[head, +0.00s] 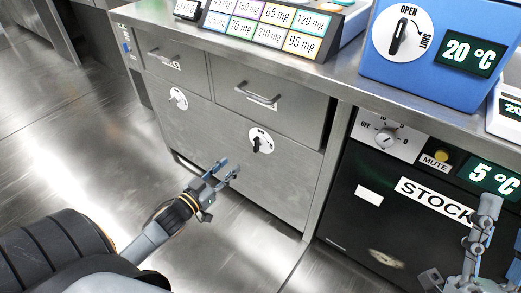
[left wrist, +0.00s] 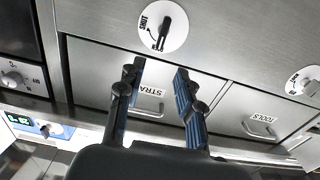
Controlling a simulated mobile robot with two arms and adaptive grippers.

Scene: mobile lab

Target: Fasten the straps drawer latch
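The straps drawer (head: 285,115) is the right one of two steel drawers under the counter, and its front looks flush. In the left wrist view it appears upside down, with "STRA" readable on its label (left wrist: 143,91). Its latch (head: 262,141) is a white disc with a black knob on the panel just below. In the left wrist view the latch (left wrist: 172,38) has its knob nearly vertical, with "SHUT" off to one side. My left gripper (head: 226,170) is open and empty, below and left of the latch, apart from it. My right gripper (head: 484,235) is partly cut off at lower right.
The tools drawer (head: 172,66) is on the left, with its own latch (head: 178,97) below. The black stock unit (head: 370,200) stands to the right, behind my right gripper. Floor at left is clear.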

